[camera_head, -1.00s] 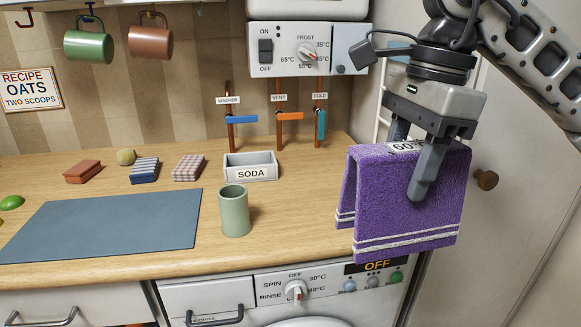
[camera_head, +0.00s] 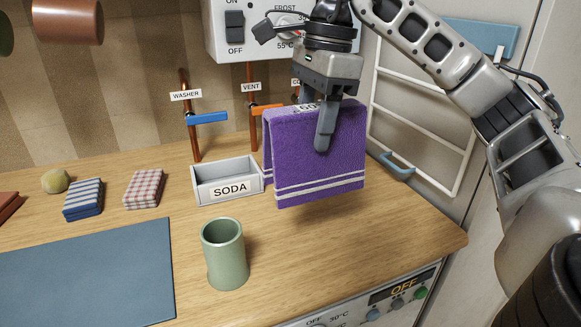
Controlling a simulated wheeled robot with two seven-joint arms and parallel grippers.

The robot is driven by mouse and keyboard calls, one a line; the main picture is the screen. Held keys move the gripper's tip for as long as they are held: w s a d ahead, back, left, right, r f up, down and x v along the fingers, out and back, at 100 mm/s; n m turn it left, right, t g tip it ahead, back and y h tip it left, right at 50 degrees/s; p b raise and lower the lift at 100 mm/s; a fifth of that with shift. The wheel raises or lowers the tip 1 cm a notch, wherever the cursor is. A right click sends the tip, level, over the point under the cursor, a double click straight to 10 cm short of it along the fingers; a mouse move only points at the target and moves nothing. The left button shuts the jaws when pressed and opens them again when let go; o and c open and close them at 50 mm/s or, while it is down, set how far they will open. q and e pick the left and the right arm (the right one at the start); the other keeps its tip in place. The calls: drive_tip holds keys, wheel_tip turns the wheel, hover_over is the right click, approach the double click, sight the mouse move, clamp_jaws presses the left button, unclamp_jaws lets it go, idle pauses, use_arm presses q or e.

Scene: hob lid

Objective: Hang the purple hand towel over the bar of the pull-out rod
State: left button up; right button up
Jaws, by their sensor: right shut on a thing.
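The purple hand towel (camera_head: 345,158), with white stripes near its lower edge, hangs folded from my right gripper (camera_head: 318,122). The gripper is shut on its upper fold, and the towel is held above the back right of the wooden counter. A white rail frame (camera_head: 376,95) stands against the right wall, behind and to the right of the towel. A blue loop-shaped handle (camera_head: 397,168) shows low on this frame; I cannot tell for sure whether it belongs to the pull-out rod. My left gripper is out of view.
The grey SODA box (camera_head: 227,184) stands just left of the towel. A green cup (camera_head: 225,255) stands in front on the counter (camera_head: 370,235). Valve pipes and a white control box (camera_head: 228,30) are behind. A blue panel or cloth (camera_head: 480,38) is at the frame's top.

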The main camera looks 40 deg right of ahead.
use_arm(q)
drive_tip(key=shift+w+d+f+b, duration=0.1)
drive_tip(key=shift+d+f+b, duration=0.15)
drive_tip(key=shift+b, duration=0.65)
use_arm(e)
drive_tip(key=w+d+f, duration=0.1)
drive_tip(key=w+f, duration=0.6)
drive_tip(key=f, duration=0.2)
drive_tip(key=shift+d+f, duration=0.4)
drive_tip(key=shift+s+f, duration=0.1)
drive_tip(key=shift+f, duration=0.05)
drive_tip(key=o, duration=1.1)
drive_tip(key=shift+c, duration=0.2)
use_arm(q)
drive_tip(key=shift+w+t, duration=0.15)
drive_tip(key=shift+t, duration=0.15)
